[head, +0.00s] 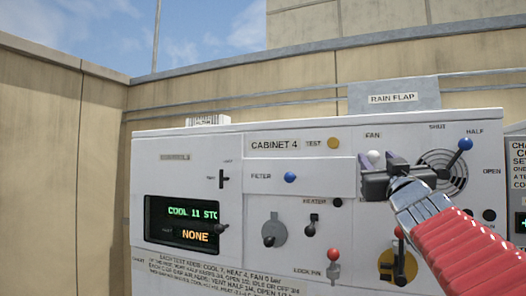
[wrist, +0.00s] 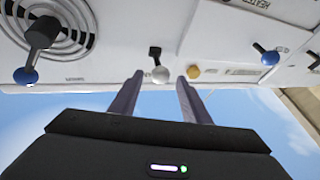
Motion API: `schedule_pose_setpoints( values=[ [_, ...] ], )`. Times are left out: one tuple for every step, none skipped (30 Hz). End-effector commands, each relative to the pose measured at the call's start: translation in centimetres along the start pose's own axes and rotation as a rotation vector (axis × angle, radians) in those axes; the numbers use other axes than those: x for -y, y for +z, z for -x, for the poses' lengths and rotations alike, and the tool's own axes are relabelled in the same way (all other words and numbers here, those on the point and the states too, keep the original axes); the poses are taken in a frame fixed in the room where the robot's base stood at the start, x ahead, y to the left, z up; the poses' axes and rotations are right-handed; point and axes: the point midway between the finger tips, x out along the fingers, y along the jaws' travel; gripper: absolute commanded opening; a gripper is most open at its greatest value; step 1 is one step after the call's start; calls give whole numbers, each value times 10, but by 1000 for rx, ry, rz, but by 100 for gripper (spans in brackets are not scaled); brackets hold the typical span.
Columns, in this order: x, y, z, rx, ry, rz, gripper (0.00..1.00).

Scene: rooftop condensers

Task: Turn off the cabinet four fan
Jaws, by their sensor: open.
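The panel marked CABINET 4 (head: 274,144) faces me. Under its FAN label is a small lever with a white ball knob (head: 374,156), partly hidden by my gripper in the head view. In the wrist view, which looks upside down, the white knob (wrist: 160,74) shows on a short dark stem. My gripper (head: 376,180) is open in front of it. Its two fingers (wrist: 160,78) point at the panel, one on each side of the knob in the picture, with gaps. I cannot tell whether the fingertips reach as deep as the knob.
An amber TEST button (head: 333,143) and blue FILTER knob (head: 290,177) are left of the fan lever. A blue-knobbed flap lever (head: 465,144) over a round grille is right. Below are a red-knobbed lever (head: 333,254) and a display (head: 188,224) reading COOL 11 and NONE.

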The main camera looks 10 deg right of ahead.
Motion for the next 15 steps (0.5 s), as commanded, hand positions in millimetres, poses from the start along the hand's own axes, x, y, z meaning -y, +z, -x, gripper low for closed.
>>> schedule_pose_setpoints(
  values=[
    [0,1,-7,1,0,-1,43],
    [0,1,-10,1,0,-1,43],
    [0,0,-14,0,0,0,43],
    [0,0,-17,0,0,0,43],
    [0,0,-20,0,0,0,43],
    [0,-1,-23,-1,-1,0,43],
    [0,-1,-24,-2,0,0,43],
    [0,-2,-26,-2,0,0,43],
    [0,-2,-28,-2,0,0,43],
    [0,-3,-28,-3,0,1,43],
    [0,-4,-29,-3,0,1,43],
    [0,-5,-28,-5,0,1,43],
    [0,-6,-28,-6,0,1,43],
    [0,-8,-26,-7,1,2,43],
    [0,-10,-24,-9,1,2,43]
  ],
)
